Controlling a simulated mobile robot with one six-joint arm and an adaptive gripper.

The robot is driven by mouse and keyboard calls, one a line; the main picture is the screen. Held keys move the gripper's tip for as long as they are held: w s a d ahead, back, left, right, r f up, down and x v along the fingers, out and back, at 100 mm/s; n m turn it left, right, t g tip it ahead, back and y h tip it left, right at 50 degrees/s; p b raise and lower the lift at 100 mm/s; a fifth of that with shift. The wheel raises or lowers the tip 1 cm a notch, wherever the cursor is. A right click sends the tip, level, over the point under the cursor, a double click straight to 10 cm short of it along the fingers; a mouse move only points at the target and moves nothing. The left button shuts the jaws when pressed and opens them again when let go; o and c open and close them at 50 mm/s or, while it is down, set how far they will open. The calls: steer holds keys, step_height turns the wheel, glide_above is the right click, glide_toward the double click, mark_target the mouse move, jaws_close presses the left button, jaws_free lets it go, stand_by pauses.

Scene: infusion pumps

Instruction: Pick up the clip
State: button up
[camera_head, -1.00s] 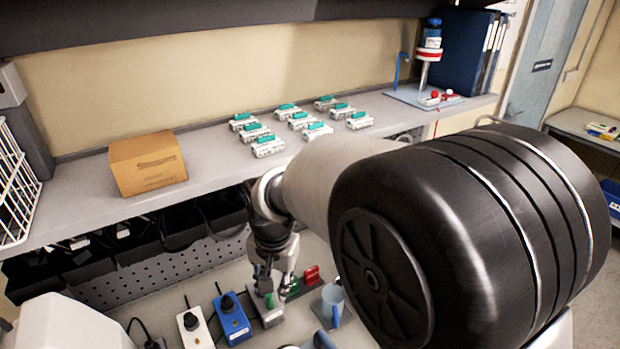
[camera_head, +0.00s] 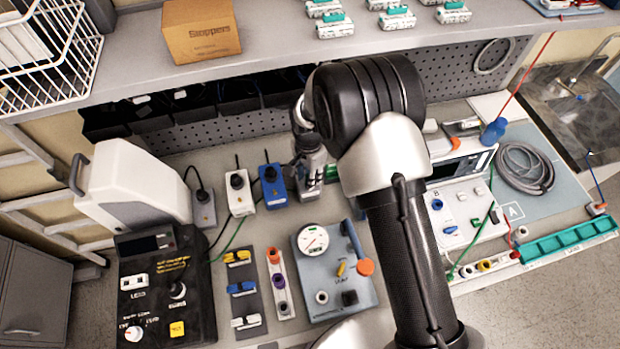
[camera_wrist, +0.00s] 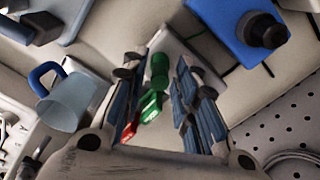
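A green clip (camera_wrist: 150,105) and a red clip (camera_wrist: 130,129) lie close together in the wrist view, seen between my gripper's fingers and partly cut off by its body at the bottom. My gripper (camera_wrist: 156,72) is open, one finger to each side, with nothing clearly held. A green knob (camera_wrist: 159,65) on a pale box (camera_wrist: 180,45) shows just above the green clip. In the head view my gripper (camera_head: 308,185) points down at the back of the bench; a bit of green (camera_head: 331,172) shows beside it, and my arm hides the red clip.
A blue box with a black knob (camera_head: 272,186) and a white one (camera_head: 240,193) stand left of my gripper. A clear cup with a blue handle (camera_wrist: 68,100) is near in the wrist view. The shelf (camera_head: 280,55) overhangs behind, with a cardboard box (camera_head: 200,30) on it.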

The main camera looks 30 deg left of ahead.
step_height(320, 180, down, 2)
steer(key=shift+f, duration=0.25)
steer(key=shift+c, duration=0.4)
jaws_close()
steer(key=shift+r, duration=0.1)
